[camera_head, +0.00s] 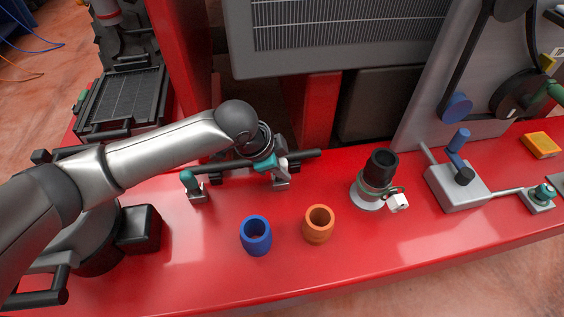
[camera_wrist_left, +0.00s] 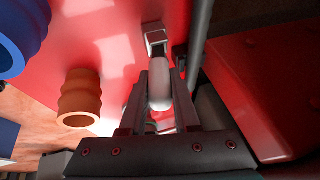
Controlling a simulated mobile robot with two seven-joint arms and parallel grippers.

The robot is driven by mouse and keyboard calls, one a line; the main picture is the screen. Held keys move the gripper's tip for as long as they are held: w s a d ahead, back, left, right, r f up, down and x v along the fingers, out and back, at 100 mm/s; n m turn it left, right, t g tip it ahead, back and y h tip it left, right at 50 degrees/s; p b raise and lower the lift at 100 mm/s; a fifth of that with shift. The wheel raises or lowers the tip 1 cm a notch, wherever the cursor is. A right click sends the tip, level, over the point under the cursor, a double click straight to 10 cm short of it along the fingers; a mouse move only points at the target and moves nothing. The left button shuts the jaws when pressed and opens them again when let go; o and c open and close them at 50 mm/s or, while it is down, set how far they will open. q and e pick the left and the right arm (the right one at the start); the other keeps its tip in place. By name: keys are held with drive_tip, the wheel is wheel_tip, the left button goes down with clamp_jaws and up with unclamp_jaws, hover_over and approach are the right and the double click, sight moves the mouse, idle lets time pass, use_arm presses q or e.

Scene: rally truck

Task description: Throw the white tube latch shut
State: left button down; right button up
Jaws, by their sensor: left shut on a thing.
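The white tube latch (camera_head: 283,163) sits at the right-hand clamp of a dark tube (camera_head: 303,155) lying along the back of the red bench top, in the head view. My left gripper (camera_head: 274,158) is over that clamp, and its fingers are largely hidden by the wrist. In the left wrist view, the rounded white latch (camera_wrist_left: 160,84) lies between the two dark fingers of my left gripper (camera_wrist_left: 160,103), which is shut on it. The latch's exact angle is hard to tell. My right gripper is in neither view.
A blue cup (camera_head: 256,236) and an orange cup (camera_head: 318,224) stand in front of the tube. A black-topped fitting (camera_head: 378,176) and a grey lever box (camera_head: 456,187) stand to the right. A teal clamp (camera_head: 192,184) supports the tube's left end.

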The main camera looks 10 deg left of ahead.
use_arm(q)
drive_tip(key=shift+s+d+t+y+p, duration=0.15)
drive_tip(key=shift+s+t+y+p, duration=0.25)
drive_tip(key=shift+t+p, duration=0.45)
drive_tip(key=shift+s+d+f+m+t+p, duration=0.1)
drive_tip(key=shift+s+f+m+t+p, duration=0.2)
drive_tip(key=shift+s+t+p, duration=0.15)
drive_tip(key=shift+s+d+f+t, duration=0.15)
drive_tip(key=shift+s+f+t, duration=0.1)
drive_tip(key=shift+t, duration=0.45)
drive_tip(key=shift+s+f+m+t+y, duration=0.2)
drive_tip(key=shift+f+m+t+y, duration=0.1)
drive_tip(key=shift+t, duration=0.5)
drive_tip(key=c, duration=0.6)
unclamp_jaws()
drive_tip(key=shift+c, duration=0.2)
drive_tip(key=shift+r, duration=0.1)
